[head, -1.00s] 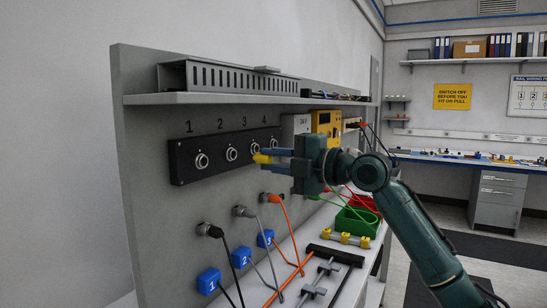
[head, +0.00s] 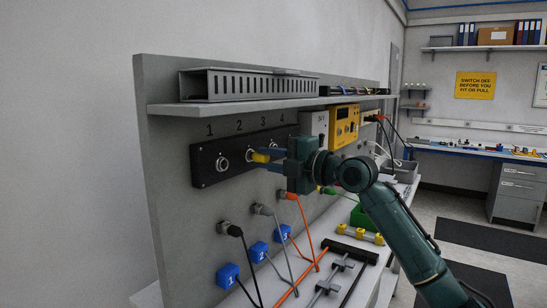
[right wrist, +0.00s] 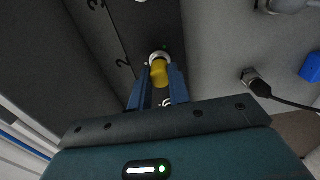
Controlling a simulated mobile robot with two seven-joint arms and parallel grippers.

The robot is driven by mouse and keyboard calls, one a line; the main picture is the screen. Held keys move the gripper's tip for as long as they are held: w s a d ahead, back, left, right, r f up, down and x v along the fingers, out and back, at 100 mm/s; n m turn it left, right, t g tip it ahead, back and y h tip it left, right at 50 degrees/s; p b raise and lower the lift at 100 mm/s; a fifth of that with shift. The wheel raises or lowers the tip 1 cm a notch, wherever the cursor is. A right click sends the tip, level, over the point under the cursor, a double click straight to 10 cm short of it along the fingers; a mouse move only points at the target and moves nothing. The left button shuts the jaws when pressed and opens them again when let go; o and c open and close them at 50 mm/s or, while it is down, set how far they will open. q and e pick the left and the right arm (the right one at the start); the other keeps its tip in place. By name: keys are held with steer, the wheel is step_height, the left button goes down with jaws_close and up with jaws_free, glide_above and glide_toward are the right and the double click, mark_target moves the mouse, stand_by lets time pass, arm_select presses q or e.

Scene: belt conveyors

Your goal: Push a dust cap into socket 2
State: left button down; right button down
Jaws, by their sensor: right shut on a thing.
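The yellow dust cap (head: 260,157) is held between the blue fingers of my right gripper (head: 268,158). In the right wrist view the cap (right wrist: 159,74) is lined up with the metal ring of socket 2 (right wrist: 159,55), beside the printed 2. The cap covers most of that socket and appears to meet its ring; I cannot tell how far in it is. The black socket panel (head: 203,172) is on the grey upright board, with socket 1 (head: 222,164) uncovered to the left. My right gripper hides much of sockets 3 and 4. My left gripper is not in view.
A shelf (head: 230,107) with a slotted grey duct juts out above the panel. Plugged cables and blue numbered tags (head: 228,275) are below. A yellow meter (head: 345,124) is right of the panel. A green bin (head: 363,217) and a rack of yellow caps (head: 358,233) stand on the bench.

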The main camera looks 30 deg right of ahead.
steer(key=shift+s, duration=0.1)
stand_by(0.4)
steer(key=shift+s+d, duration=0.15)
stand_by(1.0)
steer(key=shift+w, duration=0.3)
stand_by(0.6)
steer(key=shift+w+a, duration=0.25)
steer(key=shift+w, duration=0.05)
steer(key=c, duration=1.2)
jaws_free()
steer(key=shift+c, duration=0.2)
